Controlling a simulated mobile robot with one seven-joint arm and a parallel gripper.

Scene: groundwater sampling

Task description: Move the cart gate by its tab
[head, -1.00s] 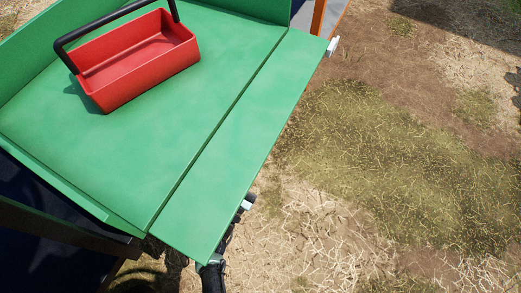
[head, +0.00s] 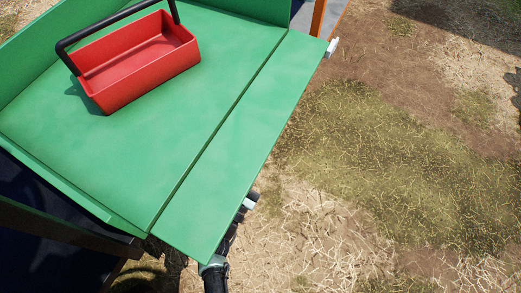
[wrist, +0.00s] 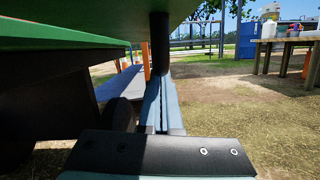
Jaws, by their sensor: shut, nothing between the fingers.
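The cart gate (head: 225,150) is a green panel lying nearly level with the cart bed, hinged along a dark seam. In the wrist view its green underside (wrist: 110,15) fills the top. A dark round post (wrist: 159,42) hangs below it and looks like the tab; I cannot be sure. My gripper (wrist: 160,100) is shut and empty below the gate, its pale fingers pointing at the post's lower end. Whether they touch it is unclear. In the head view my gripper is mostly hidden under the gate's outer edge.
A red tote (head: 135,60) with a black handle stands on the green cart bed (head: 130,150). A small white fitting (head: 332,47) sits at the gate's far corner. Straw-covered ground (head: 390,160) right of the cart is clear. A table with containers (wrist: 290,40) stands at the right.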

